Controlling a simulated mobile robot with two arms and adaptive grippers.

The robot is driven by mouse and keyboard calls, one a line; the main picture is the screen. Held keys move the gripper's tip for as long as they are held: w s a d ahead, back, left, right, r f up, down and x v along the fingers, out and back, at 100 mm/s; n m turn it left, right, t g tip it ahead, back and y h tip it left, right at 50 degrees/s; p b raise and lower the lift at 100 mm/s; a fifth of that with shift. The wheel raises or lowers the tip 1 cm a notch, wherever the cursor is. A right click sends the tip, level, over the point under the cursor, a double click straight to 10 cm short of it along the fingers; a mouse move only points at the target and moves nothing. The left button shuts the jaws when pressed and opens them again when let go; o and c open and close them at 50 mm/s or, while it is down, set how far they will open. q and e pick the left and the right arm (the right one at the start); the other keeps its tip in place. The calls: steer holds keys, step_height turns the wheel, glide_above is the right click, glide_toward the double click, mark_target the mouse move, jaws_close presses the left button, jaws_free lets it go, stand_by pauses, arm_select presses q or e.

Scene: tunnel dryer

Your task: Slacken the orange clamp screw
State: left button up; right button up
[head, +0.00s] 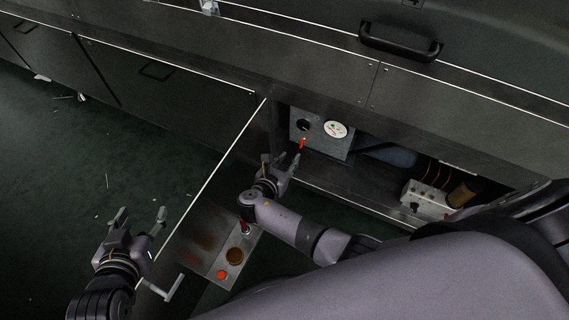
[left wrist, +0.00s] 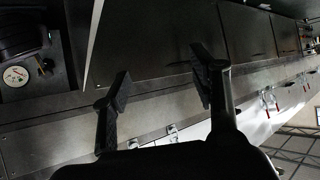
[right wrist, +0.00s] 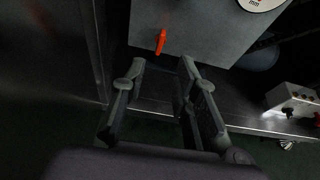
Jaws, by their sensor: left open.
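The orange clamp screw (head: 302,143) sticks out low on the front of a grey box inside the open bay. It also shows in the right wrist view (right wrist: 160,42), upright and slightly tilted, ahead of the fingertips. My right gripper (head: 281,158) is open and empty, just short of the screw and apart from it. In the right wrist view the screw lies in line with the gap between its fingers (right wrist: 161,64). My left gripper (head: 142,212) is open and empty, left of the open door, far from the screw. The left wrist view does not show the screw.
The grey box (head: 345,150) carries a white dial gauge (head: 336,129) and a black knob. A smaller box with knobs (head: 425,198) stands right in the bay. The open door (head: 215,165) is between my grippers. A panel with red buttons (head: 207,262) is below. Floor at left is mostly clear.

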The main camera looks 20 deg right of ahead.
steer(key=v, duration=0.2)
steer(key=shift+s+a+r, duration=0.1)
steer(key=shift+s+a, duration=0.1)
stand_by(0.4)
